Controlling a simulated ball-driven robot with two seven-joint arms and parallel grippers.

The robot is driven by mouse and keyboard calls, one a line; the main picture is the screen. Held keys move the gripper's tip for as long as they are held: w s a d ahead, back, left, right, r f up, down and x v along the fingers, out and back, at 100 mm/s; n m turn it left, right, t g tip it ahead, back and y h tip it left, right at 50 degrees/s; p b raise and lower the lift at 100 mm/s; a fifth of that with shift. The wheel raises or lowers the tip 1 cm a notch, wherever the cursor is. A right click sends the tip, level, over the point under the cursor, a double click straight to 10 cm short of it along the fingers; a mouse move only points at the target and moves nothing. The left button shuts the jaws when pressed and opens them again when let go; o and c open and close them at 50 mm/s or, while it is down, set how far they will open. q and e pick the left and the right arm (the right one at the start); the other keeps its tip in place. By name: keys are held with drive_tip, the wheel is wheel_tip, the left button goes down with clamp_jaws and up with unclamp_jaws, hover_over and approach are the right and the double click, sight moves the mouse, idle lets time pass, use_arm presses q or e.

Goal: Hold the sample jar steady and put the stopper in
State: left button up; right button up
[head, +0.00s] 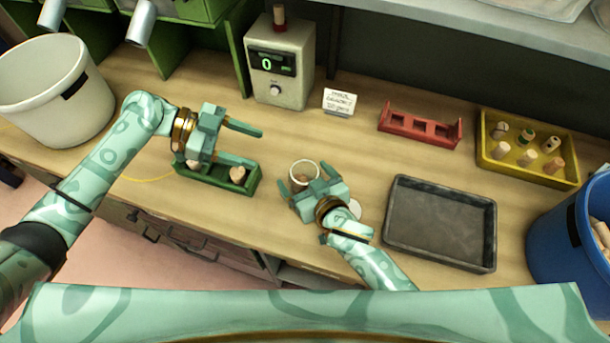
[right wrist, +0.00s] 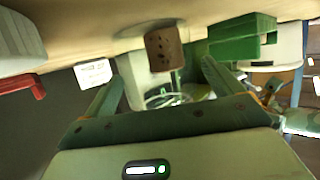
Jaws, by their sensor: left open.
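The sample jar (head: 304,163) is a small clear round jar with a pale rim and brown matter inside. It stands on the bench between the fingers of my right gripper (head: 308,178). In the right wrist view a brown speckled cylinder (right wrist: 163,48) shows between the fingers; whether they press on the glass I cannot tell. My left gripper (head: 260,147) is open and empty, fingers pointing right, above a green rack (head: 215,181). The rack holds cork stoppers, one (head: 237,174) at its right end and one (head: 193,163) partly hidden at its left. Which stopper fits the jar cannot be told.
A white meter (head: 279,75) with a cork on top stands behind. Near it are a card (head: 339,102) and a red rack (head: 420,127). A yellow tray (head: 530,175) holds several stoppers. A dark tray (head: 440,222), white bucket (head: 35,105) and blue bin (head: 565,240) flank the work area.

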drive_tip(key=shift+r, duration=0.1)
drive_tip(key=v, duration=1.2)
